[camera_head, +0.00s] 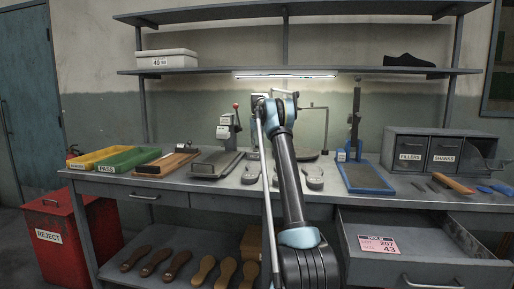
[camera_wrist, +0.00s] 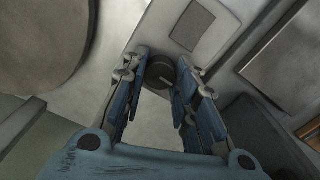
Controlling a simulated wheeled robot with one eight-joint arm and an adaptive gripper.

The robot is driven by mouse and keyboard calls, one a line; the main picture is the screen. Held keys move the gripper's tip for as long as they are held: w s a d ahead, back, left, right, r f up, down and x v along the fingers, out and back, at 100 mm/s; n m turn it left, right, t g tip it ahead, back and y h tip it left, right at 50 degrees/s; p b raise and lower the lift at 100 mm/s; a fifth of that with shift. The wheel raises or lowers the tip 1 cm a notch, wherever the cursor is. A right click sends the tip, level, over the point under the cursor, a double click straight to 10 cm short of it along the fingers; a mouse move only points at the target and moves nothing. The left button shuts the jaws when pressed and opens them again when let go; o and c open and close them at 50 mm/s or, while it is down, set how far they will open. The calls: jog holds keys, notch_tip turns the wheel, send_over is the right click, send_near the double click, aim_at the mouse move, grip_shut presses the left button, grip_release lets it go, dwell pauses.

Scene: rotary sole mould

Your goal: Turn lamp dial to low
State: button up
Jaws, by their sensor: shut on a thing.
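The dial (camera_wrist: 160,71) is a dark round knob with a pale pointer mark, set on a light grey panel (camera_wrist: 215,12) in the wrist view. My gripper (camera_wrist: 164,66) is shut on the dial, one finger on each side of it. No setting words can be read, so I cannot tell which setting the pointer marks. In the head view my arm hides the dial and the fingertips. A lit strip lamp (camera_head: 285,74) hangs under the lower shelf; I cannot tell whether the dial belongs to it.
The workbench (camera_head: 215,187) carries a yellow tray (camera_head: 88,158), a green tray (camera_head: 128,160), a press (camera_head: 224,135) and a blue-based stand (camera_head: 366,178). A labelled drawer (camera_head: 425,260) stands open at the front right. Grey bins (camera_head: 440,150) stand at the back right.

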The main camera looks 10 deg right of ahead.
jog(key=o, duration=1.1)
jog(key=shift+r, duration=3.7)
